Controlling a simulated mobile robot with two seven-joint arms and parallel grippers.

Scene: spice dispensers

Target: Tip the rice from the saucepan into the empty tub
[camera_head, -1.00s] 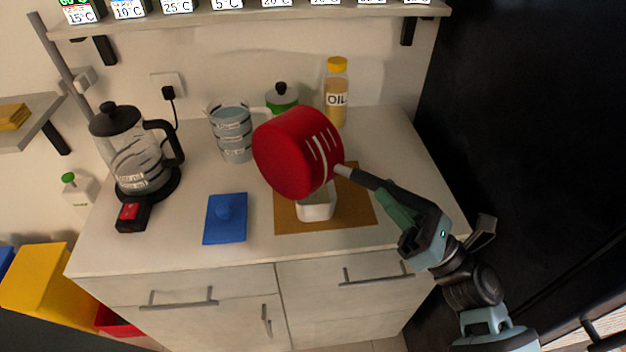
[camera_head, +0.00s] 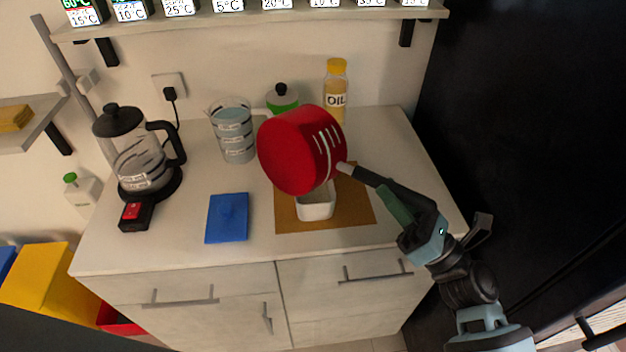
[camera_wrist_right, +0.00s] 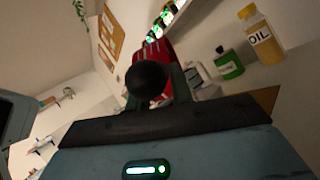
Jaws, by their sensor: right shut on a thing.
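The red saucepan (camera_head: 290,155) is tilted steeply on its side in the air, its outer base and white-striped wall turned to the head camera. Its mouth and any rice are hidden. The white tub (camera_head: 317,206) stands on the brown mat (camera_head: 355,205), just below the pan, which covers part of it. My right gripper (camera_head: 403,203) is shut on the pan's dark handle. In the right wrist view the handle end (camera_wrist_right: 147,80) is close to the lens, with the red pan behind it. My left gripper is not in view.
A measuring jug (camera_head: 234,132), green bottle (camera_head: 282,98) and oil bottle (camera_head: 335,92) stand behind the pan. A kettle (camera_head: 140,160) stands at left. A shelf (camera_head: 250,17) runs above.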

